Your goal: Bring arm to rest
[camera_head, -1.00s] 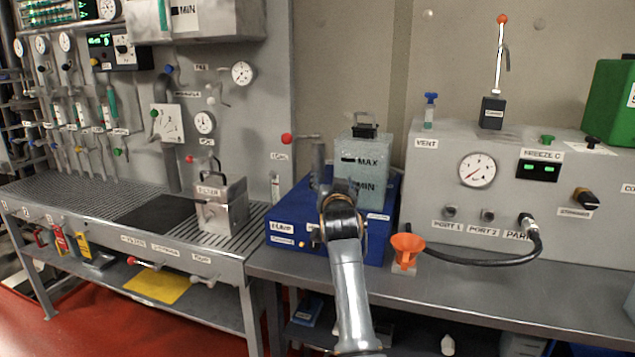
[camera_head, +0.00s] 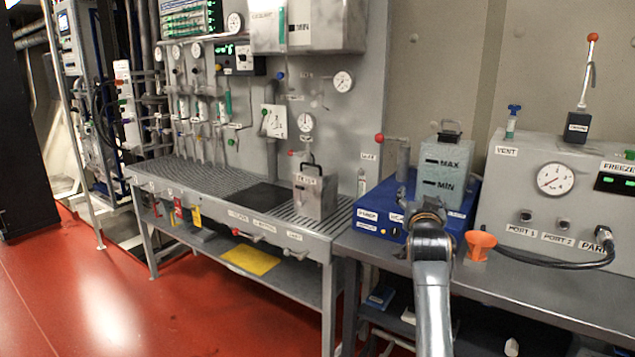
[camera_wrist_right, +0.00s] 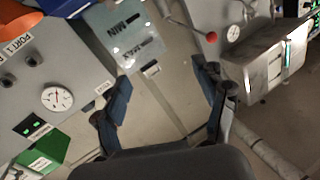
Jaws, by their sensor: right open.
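My right arm comes up from the bottom in the head view, in front of the blue pump box (camera_head: 369,210). Its gripper (camera_head: 428,207) is foreshortened and mostly hidden behind the wrist there. In the right wrist view the right gripper (camera_wrist_right: 165,92) has its two fingers spread wide apart, with nothing between them. The grey tank marked MAX and MIN (camera_head: 443,182) stands on the pump box beyond the gripper. It also shows past the fingers in the wrist view (camera_wrist_right: 122,35). My left gripper is not in view.
An orange funnel (camera_head: 480,244) stands close to the right of my arm. A panel with a gauge (camera_head: 555,179) and a black hose (camera_head: 575,262) is further right. A metal filter box (camera_head: 314,194) stands on the slatted bench at left. Red floor (camera_head: 120,300) is open at lower left.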

